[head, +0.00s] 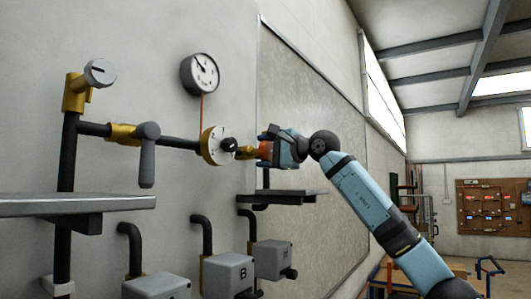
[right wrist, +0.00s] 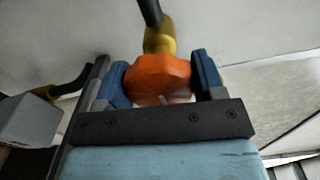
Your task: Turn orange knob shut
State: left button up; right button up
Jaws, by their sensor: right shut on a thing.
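The orange knob (right wrist: 158,76) sits on the end of a brass fitting (right wrist: 159,38) on a dark pipe. My right gripper (right wrist: 160,80) is shut on it, with one blue finger pad on either side. In the head view the knob (head: 265,151) is a small orange patch, mostly covered by my right gripper (head: 270,148). The brass fitting shows just left of it, beside a round white dial. I cannot read how far the knob is turned. My left gripper is out of view.
A pressure gauge (head: 200,74), a dark lever handle (head: 147,155) and a grey round knob (head: 100,72) are left of the gripper. Grey boxes (head: 228,273) are below. A grey shelf (head: 75,205) juts out at left, and a small dark shelf (head: 290,196) lies under the gripper.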

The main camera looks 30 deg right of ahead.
jog(key=m, duration=0.5)
jog(key=shift+m, duration=0.3)
jog(key=m, duration=0.4)
jog(key=shift+m+b, duration=0.3)
jog(key=m, duration=0.4)
jog(key=shift+r, duration=0.1)
jog(key=m+b, duration=0.1)
jog(key=m, duration=0.8)
jog(key=shift+m, duration=0.3)
jog(key=m+b, duration=0.1)
jog(key=m, duration=0.3)
jog(key=shift+d, duration=0.1)
jog(key=m, duration=0.5)
jog(key=shift+b, duration=0.3)
jog(key=shift+m, duration=1.8)
